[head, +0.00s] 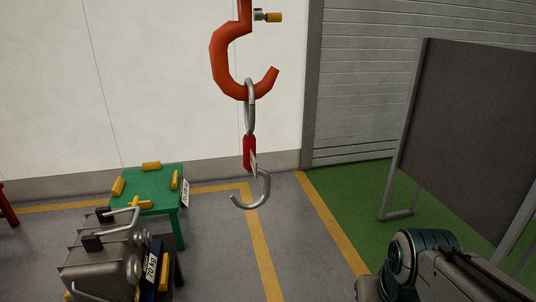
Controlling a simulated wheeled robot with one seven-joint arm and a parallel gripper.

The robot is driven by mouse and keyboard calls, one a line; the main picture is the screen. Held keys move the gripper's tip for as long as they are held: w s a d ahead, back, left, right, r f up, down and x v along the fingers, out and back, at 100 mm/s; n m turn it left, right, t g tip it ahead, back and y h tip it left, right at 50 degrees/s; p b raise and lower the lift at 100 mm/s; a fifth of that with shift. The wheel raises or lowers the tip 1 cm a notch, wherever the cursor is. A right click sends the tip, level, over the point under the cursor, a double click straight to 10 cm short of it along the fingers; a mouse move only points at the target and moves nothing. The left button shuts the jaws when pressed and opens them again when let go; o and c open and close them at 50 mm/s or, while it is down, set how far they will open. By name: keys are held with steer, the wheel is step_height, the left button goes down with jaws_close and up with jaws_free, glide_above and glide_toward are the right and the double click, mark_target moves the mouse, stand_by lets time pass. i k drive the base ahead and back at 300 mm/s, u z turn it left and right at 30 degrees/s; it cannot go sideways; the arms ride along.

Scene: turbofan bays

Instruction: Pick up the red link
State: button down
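A red link (249,152) hangs in the middle of the head view, below a long silver ring (249,105). The ring hangs in the curve of a large orange-red hook (221,70). A silver open hook (263,192) hangs from the lower end of the red link, and a pale tag-like strip shows on the link's side. My arm shows at the lower right, well apart from the red link. My gripper is not in view.
A green table (158,207) with several yellow pieces stands at the lower left. A grey metal unit (105,258) with handles is in front of it. A dark panel (465,125) on a frame stands at right. Grey floor (295,250) lies open in the middle.

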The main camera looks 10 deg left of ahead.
mark_target(250, 162)
steer(key=u, duration=0.05)
steer(key=k, duration=0.5)
steer(key=z, duration=0.7)
steer(key=i, duration=0.8)
steer(key=u, duration=1.4)
